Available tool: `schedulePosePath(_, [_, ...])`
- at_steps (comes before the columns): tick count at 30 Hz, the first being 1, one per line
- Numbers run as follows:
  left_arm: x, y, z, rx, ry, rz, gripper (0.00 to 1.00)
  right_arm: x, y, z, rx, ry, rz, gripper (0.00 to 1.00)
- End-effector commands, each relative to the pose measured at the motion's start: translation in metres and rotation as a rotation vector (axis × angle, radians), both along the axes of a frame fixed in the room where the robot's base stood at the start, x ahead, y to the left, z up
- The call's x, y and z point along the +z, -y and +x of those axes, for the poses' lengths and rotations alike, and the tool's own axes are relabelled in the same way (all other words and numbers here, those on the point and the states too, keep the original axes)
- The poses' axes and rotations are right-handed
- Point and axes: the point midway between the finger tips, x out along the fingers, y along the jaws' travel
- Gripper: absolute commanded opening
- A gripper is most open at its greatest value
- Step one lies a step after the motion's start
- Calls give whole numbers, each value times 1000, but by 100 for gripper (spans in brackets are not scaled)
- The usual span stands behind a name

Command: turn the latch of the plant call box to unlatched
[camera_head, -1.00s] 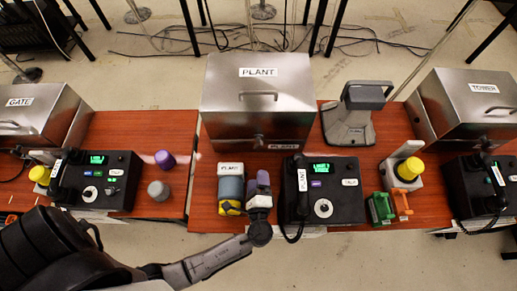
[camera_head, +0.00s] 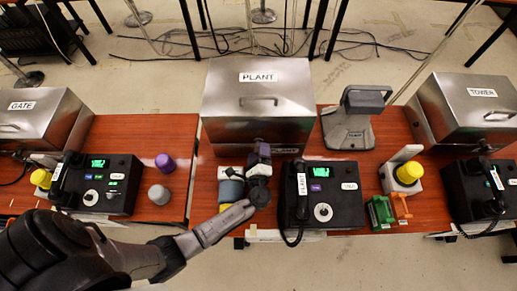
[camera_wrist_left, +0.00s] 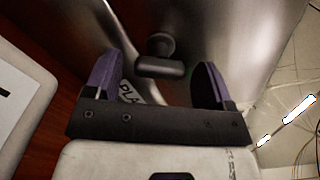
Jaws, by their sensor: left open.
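The plant call box (camera_head: 258,95) is a shiny steel box with a PLANT label and a lid handle, standing on the red-brown table. In the left wrist view its steel front (camera_wrist_left: 235,40) fills much of the picture. The latch (camera_wrist_left: 160,58), a dark knob with a crossbar, sticks out from that front. My left gripper (camera_head: 260,148) is at the lower front of the box, hiding the latch in the head view. In the wrist view the left gripper (camera_wrist_left: 160,85) is open, its purple fingers on either side of the latch, apart from it. My right gripper is not in view.
The black PLANT phone (camera_head: 335,205) stands just right of my left gripper. A grey stand (camera_head: 355,118) is right of the box. GATE (camera_head: 40,118) and TOWER (camera_head: 470,100) boxes stand at either side.

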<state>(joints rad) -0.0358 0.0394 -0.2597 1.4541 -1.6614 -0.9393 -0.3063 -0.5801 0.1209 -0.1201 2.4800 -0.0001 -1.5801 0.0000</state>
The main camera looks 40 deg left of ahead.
Motion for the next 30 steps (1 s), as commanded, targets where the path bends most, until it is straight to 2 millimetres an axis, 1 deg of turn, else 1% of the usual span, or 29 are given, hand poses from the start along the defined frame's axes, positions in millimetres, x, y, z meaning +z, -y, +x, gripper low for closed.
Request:
schedulePosePath(3, [1, -5, 7, 0, 1, -1, 77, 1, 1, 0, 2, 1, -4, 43])
schedulePosePath(6, [0, -7, 9, 0, 0, -2, 77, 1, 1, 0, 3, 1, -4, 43])
schedulePosePath(16, [0, -8, 10, 0, 0, -2, 77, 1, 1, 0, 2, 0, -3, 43])
schedulePosePath(30, [0, -8, 10, 0, 0, -1, 32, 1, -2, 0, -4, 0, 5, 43])
